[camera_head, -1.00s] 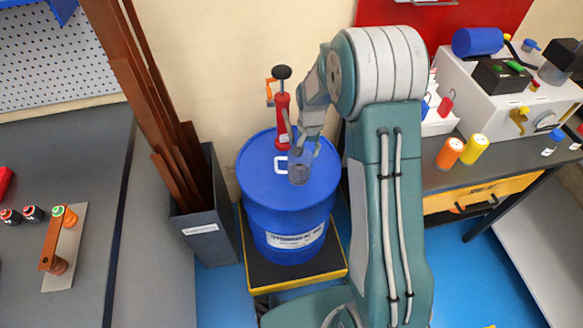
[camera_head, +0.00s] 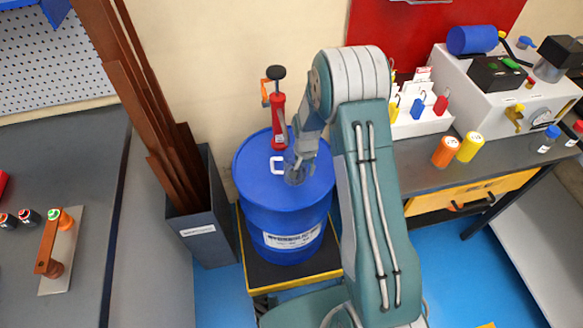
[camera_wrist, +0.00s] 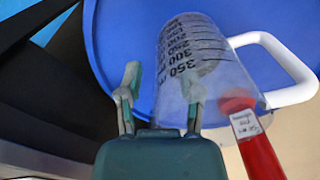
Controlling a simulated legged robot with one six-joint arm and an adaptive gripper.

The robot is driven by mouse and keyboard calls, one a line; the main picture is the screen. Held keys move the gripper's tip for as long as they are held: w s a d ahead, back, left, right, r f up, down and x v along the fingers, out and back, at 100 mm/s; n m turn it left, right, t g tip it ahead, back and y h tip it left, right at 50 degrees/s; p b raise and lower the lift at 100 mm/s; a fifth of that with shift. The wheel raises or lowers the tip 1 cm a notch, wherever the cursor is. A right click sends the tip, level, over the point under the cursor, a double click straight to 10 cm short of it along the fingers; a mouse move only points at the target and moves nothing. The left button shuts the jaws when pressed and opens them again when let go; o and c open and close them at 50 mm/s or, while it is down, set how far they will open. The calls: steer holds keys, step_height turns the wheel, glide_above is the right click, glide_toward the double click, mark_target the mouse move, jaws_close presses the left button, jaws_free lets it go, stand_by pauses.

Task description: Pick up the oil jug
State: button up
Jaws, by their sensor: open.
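The oil jug is a clear measuring jug (camera_wrist: 215,75) with black volume marks and a white handle (camera_wrist: 285,62). It stands on top of the blue drum (camera_head: 285,215), and its white handle also shows in the head view (camera_head: 277,165). My gripper (camera_wrist: 162,90) is open, its two fingers apart, with the right finger overlapping the jug's left side in the wrist view. In the head view my gripper (camera_head: 301,160) is over the drum top, close to the jug and partly hiding it. I cannot tell whether they touch.
A red hand pump (camera_head: 278,122) stands on the drum behind the jug. A grey bin (camera_head: 207,225) with tall copper-brown bars (camera_head: 150,110) is close on the left. A workbench with bottles (camera_head: 450,151) and a white machine (camera_head: 510,95) is on the right. The drum stands on a yellow-edged black platform (camera_head: 257,268).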

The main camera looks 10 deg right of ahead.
jaws_close()
steer(key=shift+a+r, duration=0.1)
steer(key=shift+r, duration=1.4)
steer(key=s, duration=1.8)
steer(key=shift+r, duration=0.3)
